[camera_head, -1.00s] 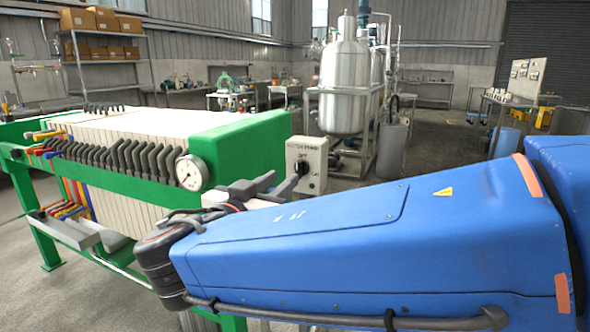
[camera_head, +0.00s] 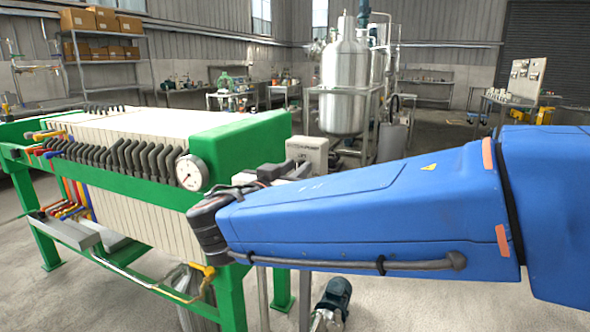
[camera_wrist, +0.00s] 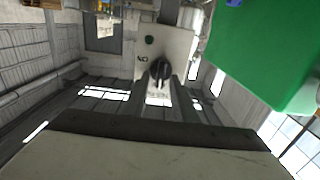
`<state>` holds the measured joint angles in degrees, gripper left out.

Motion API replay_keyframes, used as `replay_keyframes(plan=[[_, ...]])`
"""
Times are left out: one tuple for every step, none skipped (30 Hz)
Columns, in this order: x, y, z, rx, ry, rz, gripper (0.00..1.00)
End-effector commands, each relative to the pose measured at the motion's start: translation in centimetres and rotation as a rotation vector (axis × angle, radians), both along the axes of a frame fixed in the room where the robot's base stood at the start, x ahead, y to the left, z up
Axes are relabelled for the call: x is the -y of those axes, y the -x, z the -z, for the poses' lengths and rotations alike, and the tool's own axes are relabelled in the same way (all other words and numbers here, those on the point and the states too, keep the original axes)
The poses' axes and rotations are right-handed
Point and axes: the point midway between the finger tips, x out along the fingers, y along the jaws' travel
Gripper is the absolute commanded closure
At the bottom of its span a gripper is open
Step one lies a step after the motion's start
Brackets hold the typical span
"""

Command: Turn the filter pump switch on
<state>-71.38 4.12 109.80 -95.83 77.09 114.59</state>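The filter pump switch is a pale grey box beside the green press end; in the head view its upper part (camera_head: 308,149) shows. Its black rotary knob (camera_wrist: 160,73) shows in the wrist view, on the box face (camera_wrist: 174,44), but my arm and gripper hide it in the head view. My gripper (camera_wrist: 161,84) is open, with its two dark fingers apart on either side of the knob in the wrist view. I cannot tell whether they touch it. In the head view the gripper (camera_head: 285,170) is just in front of the box, partly hidden by my blue arm.
The green filter press (camera_head: 236,150) with a round gauge (camera_head: 191,172) stands directly left of the switch. A steel tank (camera_head: 344,88) stands behind. A small motor pump (camera_head: 333,298) is on the floor below my arm. Shelves with cartons (camera_head: 101,46) stand far left.

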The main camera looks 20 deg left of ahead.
Motion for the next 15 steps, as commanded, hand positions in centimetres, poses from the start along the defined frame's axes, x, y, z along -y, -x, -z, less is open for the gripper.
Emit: replay_keyframes(plan=[[0.0,0.01,0.0,0.0,0.0,0.0,0.89],[0.0,0.01,0.0,0.0,0.0,0.0,0.96],[0.0,0.01,0.01,0.0,0.0,0.0,1.0],[0.0,0.01,0.01,0.0,0.0,0.0,1.0],[0.0,0.01,0.01,0.0,0.0,0.0,1.0],[0.0,0.02,0.01,0.0,0.0,0.0,1.0],[0.0,0.02,0.01,0.0,0.0,0.0,1.0],[0.0,0.02,0.01,0.0,0.001,0.0,1.0],[0.0,0.02,0.01,0.0,0.003,0.0,1.0],[-0.01,0.02,0.01,0.0,0.005,0.0,1.0],[-0.01,0.02,0.01,-0.001,0.008,0.0,1.0],[-0.02,0.02,0.01,-0.001,0.014,0.0,1.0],[-0.02,0.02,0.01,-0.002,0.021,0.0,1.0],[-0.03,0.02,0.01,-0.002,0.029,0.0,1.0],[-0.05,0.02,0.01,-0.003,0.042,0.0,1.0]])
